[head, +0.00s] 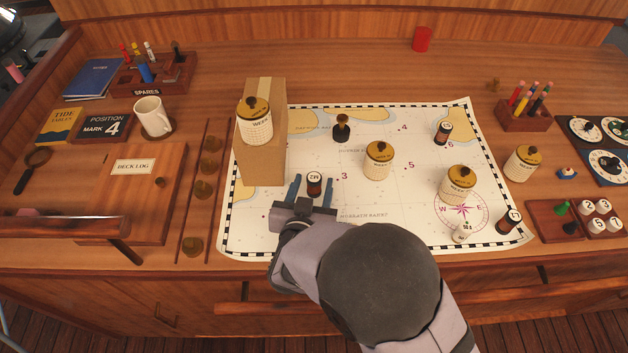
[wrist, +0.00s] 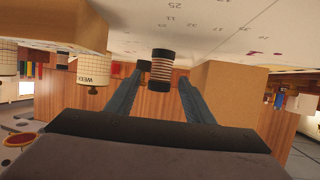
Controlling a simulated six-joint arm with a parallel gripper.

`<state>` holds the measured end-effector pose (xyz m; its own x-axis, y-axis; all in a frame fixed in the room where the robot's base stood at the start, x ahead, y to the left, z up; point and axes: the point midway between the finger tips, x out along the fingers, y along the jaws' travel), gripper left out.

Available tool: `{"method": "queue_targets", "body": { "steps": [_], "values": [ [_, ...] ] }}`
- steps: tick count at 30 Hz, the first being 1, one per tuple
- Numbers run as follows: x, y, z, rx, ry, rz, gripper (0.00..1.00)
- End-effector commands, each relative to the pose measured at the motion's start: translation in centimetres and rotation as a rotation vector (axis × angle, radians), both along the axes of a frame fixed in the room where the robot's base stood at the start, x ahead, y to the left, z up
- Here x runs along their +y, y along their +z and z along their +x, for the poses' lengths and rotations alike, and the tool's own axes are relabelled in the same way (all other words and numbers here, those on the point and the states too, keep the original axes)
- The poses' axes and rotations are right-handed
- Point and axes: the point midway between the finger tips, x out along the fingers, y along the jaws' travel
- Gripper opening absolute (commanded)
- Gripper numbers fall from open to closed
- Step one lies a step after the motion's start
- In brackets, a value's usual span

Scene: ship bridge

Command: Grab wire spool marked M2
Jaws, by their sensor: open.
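The wire spool marked M2 (head: 314,185) stands upright on the chart, a small dark-capped spool with a light label on top. In the wrist view the spool (wrist: 162,70) shows copper-coloured windings between black ends. My gripper (head: 312,187) is open around it in the head view, with one finger on each side. In the wrist view my gripper (wrist: 165,76) has its fingertips beside the spool, with no clear grip on it. Whether either finger touches the spool cannot be told.
The chart (head: 400,215) is bare just right of my gripper.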

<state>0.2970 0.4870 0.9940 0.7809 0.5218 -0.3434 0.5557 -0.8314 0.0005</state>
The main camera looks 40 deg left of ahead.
Motion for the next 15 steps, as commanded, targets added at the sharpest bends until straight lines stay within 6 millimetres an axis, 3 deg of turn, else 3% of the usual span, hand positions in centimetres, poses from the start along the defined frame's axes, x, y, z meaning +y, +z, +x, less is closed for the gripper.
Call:
{"method": "queue_targets", "body": {
  "steps": [6, 15],
  "values": [
    [1.0, -0.6, 1.6, 0.001, 0.0, 0.0, 0.48],
    [1.2, -0.8, 1.7, 0.001, 0.001, 0.001, 0.46]
  ]
}}
